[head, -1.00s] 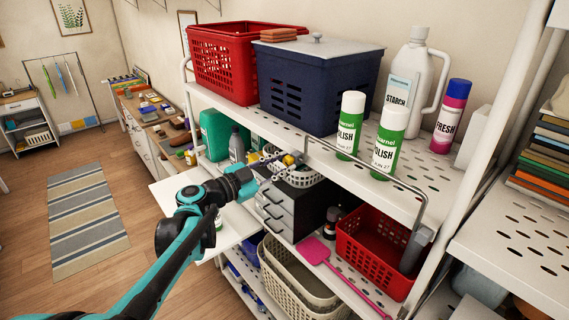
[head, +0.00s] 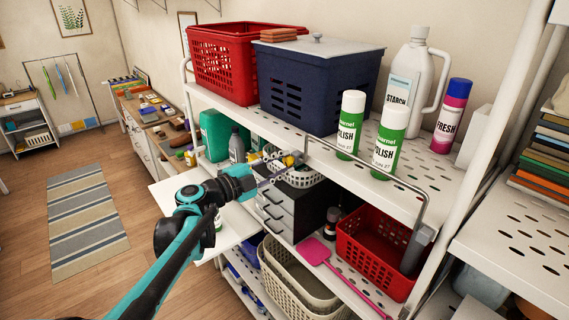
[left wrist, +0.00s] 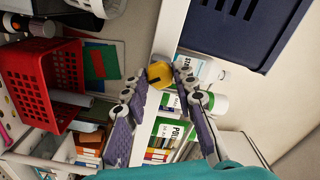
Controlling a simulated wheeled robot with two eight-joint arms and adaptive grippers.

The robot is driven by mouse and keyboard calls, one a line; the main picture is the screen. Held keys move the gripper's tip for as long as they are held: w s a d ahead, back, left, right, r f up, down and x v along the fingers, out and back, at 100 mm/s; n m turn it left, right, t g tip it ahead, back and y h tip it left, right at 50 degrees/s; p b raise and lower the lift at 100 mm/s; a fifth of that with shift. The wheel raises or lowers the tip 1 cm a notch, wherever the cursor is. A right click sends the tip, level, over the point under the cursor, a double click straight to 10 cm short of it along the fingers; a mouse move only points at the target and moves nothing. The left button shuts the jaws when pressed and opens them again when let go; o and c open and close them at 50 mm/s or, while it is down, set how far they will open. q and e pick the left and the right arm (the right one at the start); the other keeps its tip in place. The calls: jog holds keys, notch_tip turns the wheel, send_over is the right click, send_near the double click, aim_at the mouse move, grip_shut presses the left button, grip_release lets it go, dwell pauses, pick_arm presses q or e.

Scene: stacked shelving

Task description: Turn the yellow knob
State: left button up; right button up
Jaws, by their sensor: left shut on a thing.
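The yellow knob (left wrist: 159,75) shows in the left wrist view between the tips of my left gripper (left wrist: 162,76), with a dark mark on its face. My left gripper is shut on it, with its purple-padded fingers on either side. In the head view, the yellow knob (head: 290,160) is small, below the upper shelf's edge, near a white basket. My left gripper (head: 280,168) reaches it from the left, and its fingers are partly hard to make out there. What the knob is mounted on is not clear. My right gripper is not in view.
The white upper shelf (head: 300,122) holds a red crate (head: 222,62), a navy bin (head: 312,92) and green-and-white polish cans (head: 389,140). Below are a grey drawer unit (head: 275,212), a white basket (head: 300,180) and a red basket (head: 378,245). A wire rail edges the shelf.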

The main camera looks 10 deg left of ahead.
pick_arm(q)
jog(key=m, duration=0.3)
dwell(0.4)
jog(key=o, duration=0.6)
jog(key=shift+v, duration=2.55)
